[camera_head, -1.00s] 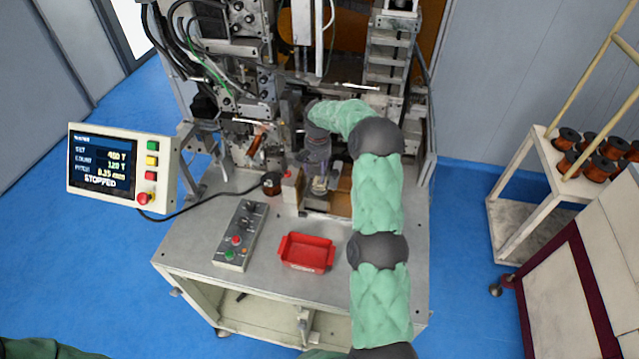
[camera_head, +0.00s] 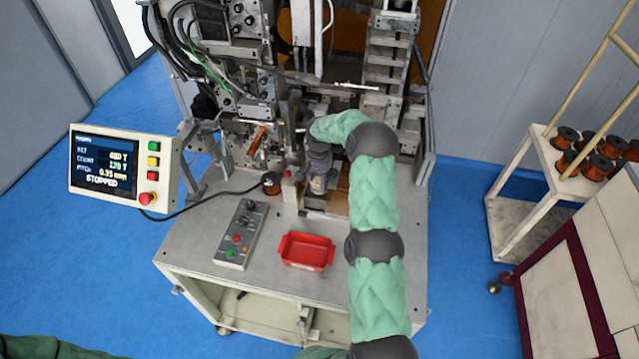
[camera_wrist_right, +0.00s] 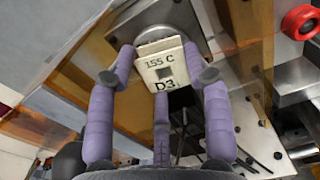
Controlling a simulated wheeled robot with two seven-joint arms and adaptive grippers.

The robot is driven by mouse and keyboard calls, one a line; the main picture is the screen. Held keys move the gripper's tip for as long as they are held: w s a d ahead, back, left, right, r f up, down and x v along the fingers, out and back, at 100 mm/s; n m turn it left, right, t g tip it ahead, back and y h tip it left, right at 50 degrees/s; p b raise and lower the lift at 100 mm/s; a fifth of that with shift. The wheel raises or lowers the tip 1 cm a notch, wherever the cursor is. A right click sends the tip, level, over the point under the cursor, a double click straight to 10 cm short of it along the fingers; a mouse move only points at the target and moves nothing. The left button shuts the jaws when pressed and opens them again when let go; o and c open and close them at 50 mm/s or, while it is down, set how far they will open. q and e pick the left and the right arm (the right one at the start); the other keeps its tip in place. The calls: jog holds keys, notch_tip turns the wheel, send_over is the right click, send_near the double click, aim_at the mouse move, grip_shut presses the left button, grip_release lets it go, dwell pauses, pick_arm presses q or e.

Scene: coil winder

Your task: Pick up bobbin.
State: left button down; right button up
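The bobbin (camera_wrist_right: 162,65), a cream block marked "155 C" and "D3" with a square hole, sits in front of a round metal part in the right wrist view. My right gripper (camera_wrist_right: 160,55) has purple fingers on either side of it, tips close to its edges, and a third finger below. The fingers look open; whether any tip touches the bobbin is hard to tell. In the head view my right gripper (camera_head: 318,188) points down over the machine's worktable and hides the bobbin. My left gripper is out of view; only a bit of green sleeve shows at bottom left.
A red tray (camera_head: 306,251) and a button box (camera_head: 237,236) are on the worktable (camera_head: 200,255). A dark spool (camera_head: 271,183) stands left of the gripper. The winder's metalwork (camera_head: 262,110) rises close behind. A screen panel (camera_head: 122,168) is at left; a cart (camera_head: 545,195) with copper spools is at right.

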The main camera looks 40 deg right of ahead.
jog(key=shift+r, duration=0.1)
jog(key=shift+w+r+b, duration=0.1)
jog(key=shift+r+b, duration=0.25)
jog(key=shift+r, duration=0.25)
jog(key=s+a+r+b, duration=0.3)
jog(key=s+a+r, duration=0.6)
jog(key=a+r, duration=0.1)
jog(key=shift+s+a+r, duration=0.15)
jog(key=shift+a+r, duration=0.2)
jog(key=shift+r, duration=0.45)
jog(key=shift+a, duration=0.1)
